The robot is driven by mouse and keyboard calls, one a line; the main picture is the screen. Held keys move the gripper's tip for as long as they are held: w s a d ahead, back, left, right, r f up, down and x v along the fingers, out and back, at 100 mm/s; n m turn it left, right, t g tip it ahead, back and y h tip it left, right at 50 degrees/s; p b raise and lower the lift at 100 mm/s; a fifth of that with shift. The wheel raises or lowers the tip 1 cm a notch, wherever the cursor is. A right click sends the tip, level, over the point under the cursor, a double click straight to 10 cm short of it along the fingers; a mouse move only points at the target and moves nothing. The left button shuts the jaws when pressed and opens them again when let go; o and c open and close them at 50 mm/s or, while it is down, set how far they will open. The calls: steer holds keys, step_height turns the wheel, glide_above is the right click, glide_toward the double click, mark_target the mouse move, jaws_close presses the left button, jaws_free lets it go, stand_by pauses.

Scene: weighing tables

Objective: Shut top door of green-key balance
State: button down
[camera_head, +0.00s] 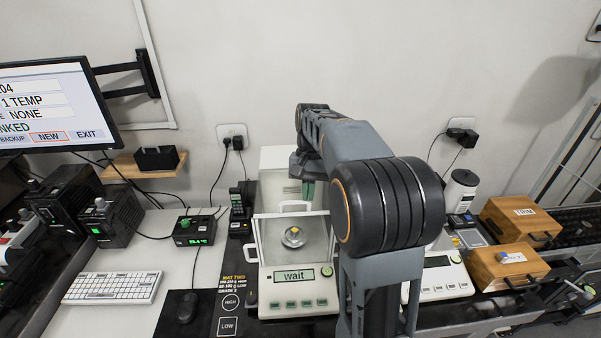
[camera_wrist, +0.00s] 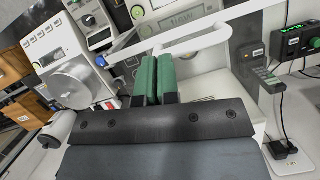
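The green-key balance (camera_head: 293,303) stands in the middle of the head view, with a row of green keys and a display reading "wait". Its glass chamber holds a small round metal item (camera_head: 293,237) on the pan. A white loop handle (camera_head: 295,206) shows at the top of the chamber, and a white loop handle also shows in the wrist view (camera_wrist: 222,32). How far the top door is open cannot be told.
Wooden boxes (camera_head: 510,264) are farther right. A black handheld device (camera_head: 237,205) stands close to the left.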

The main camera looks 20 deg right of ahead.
steer(key=shift+f, duration=0.1)
steer(key=shift+w+d+r+p, duration=0.3)
steer(key=shift+w+p, duration=0.15)
steer(key=shift+p, duration=0.3)
steer(key=w, duration=0.1)
steer(key=w+d+r+p, duration=0.1)
steer(key=w+d, duration=0.1)
steer(key=shift+w+r+p, duration=0.2)
steer(key=shift+r+p, duration=0.15)
steer(key=shift+p, duration=0.05)
steer(key=a+v, duration=0.1)
steer(key=v, duration=0.7)
steer(key=n, duration=0.2)
glide_above(292, 195)
steer(key=shift+h, duration=0.3)
step_height(292, 195, down, 9)
steer(key=shift+f, duration=0.1)
steer(key=shift+s+a, duration=0.2)
steer(key=shift+s, duration=0.3)
steer(key=shift+s+a, duration=0.15)
steer(key=shift+s, duration=0.3)
steer(key=shift+s+a+f+p, duration=0.15)
steer(key=shift+s+p, duration=0.05)
steer(key=shift+s, duration=0.2)
steer(key=shift+s+a+f+p, duration=0.15)
steer(key=shift+s+p, duration=0.05)
steer(key=shift+s, duration=0.2)
